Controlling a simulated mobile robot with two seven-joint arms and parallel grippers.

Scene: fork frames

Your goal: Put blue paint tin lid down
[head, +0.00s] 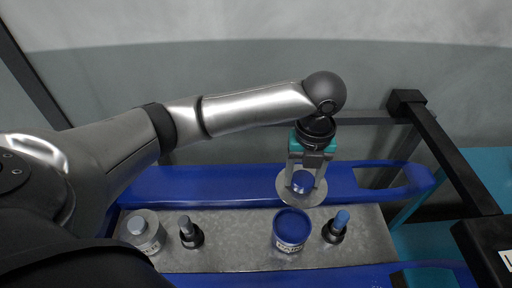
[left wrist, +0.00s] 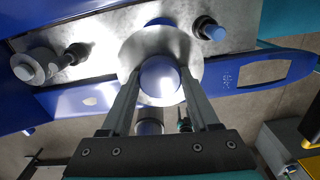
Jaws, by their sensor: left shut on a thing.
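The blue paint tin lid (head: 287,194) is a grey disc with a blue knob (head: 303,182). My left gripper (head: 305,177) is shut on the knob and holds the lid above the tray, just behind the blue paint tin (head: 291,231). The tin stands upright with its top uncovered, showing blue paint. In the left wrist view the lid's disc (left wrist: 194,57) lies beyond the fingertips, with the knob (left wrist: 160,77) between them. My right gripper is not in view.
The grey metal tray surface (head: 235,255) has blue sides (head: 200,185). A grey tin with a knobbed lid (head: 146,233) and a dark pot with a grey-blue handle (head: 190,232) stand left. A dark pot with a blue handle (head: 337,228) stands close right of the blue tin.

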